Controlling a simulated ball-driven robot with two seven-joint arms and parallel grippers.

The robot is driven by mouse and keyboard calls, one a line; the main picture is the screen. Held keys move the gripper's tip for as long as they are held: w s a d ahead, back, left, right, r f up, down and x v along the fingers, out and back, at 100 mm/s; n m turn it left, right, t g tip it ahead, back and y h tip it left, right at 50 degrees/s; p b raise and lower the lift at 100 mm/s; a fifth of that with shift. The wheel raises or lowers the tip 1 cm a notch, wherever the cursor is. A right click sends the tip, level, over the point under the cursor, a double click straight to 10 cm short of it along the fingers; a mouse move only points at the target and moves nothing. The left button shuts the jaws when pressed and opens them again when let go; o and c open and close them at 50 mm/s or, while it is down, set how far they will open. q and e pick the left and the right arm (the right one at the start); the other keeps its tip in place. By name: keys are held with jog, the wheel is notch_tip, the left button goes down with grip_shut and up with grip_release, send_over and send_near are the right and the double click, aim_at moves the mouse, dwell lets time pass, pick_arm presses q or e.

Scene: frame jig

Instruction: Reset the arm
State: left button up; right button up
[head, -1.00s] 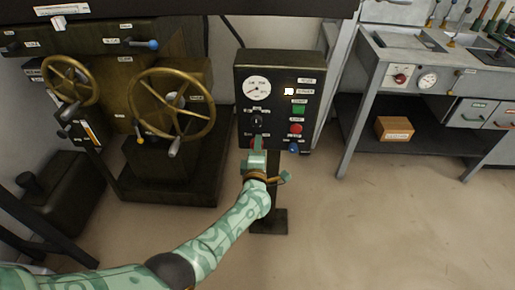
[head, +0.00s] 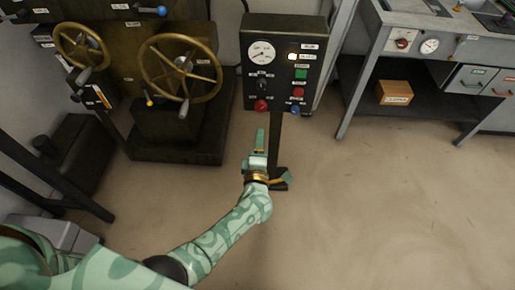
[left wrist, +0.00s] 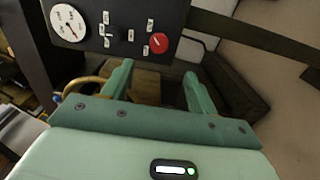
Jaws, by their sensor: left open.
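My left arm, pale green, reaches in from the bottom left of the head view. My left gripper (head: 259,142) is below the control panel (head: 285,62), in front of its post (head: 275,145), and touches nothing that I can see. In the left wrist view its two fingers (left wrist: 158,85) stand well apart with nothing between them. The panel's gauge (left wrist: 68,22), black knob (left wrist: 113,34) and red button (left wrist: 159,43) show above the fingers there. My right gripper is in neither view.
Two brass handwheels (head: 178,68) (head: 81,54) on dark machinery stand at the left. A grey workbench (head: 425,55) with a cardboard box (head: 394,92) on its lower shelf stands at the right. The floor (head: 370,200) in front is clear.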

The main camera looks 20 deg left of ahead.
pick_arm(q)
jog(key=v, duration=0.2)
jog(key=shift+s, duration=0.3)
